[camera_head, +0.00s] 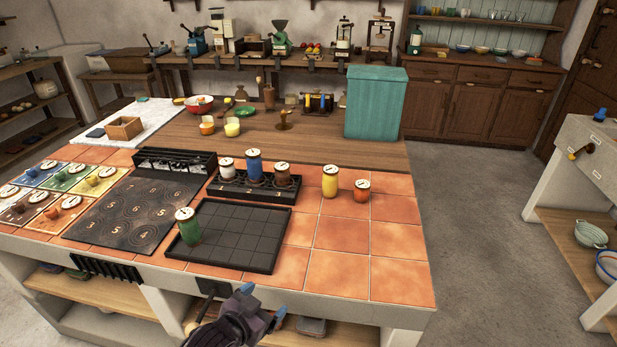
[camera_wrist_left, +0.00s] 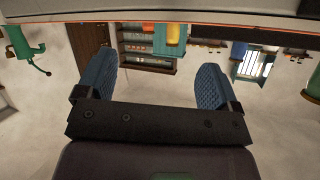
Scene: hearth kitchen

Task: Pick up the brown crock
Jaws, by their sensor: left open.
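The brown crock (camera_head: 282,176) has a pale lid with a dark mark. It stands upright at the right end of a black rack (camera_head: 262,194), beside a blue crock (camera_head: 254,166) and a white crock (camera_head: 226,169). My left gripper (camera_head: 264,301) is low at the front edge of the counter, well in front of the rack and apart from the crock. Its two blue fingers also show in the left wrist view (camera_wrist_left: 150,78), spread wide with nothing between them. I cannot make out the brown crock in that view. My right gripper is not in view.
A green crock (camera_head: 187,226) stands at the left edge of a black gridded tray (camera_head: 236,262) between my gripper and the rack. A yellow crock (camera_head: 330,182) and an orange crock (camera_head: 361,191) stand right of the rack. The tiles (camera_head: 340,272) at the front right are clear.

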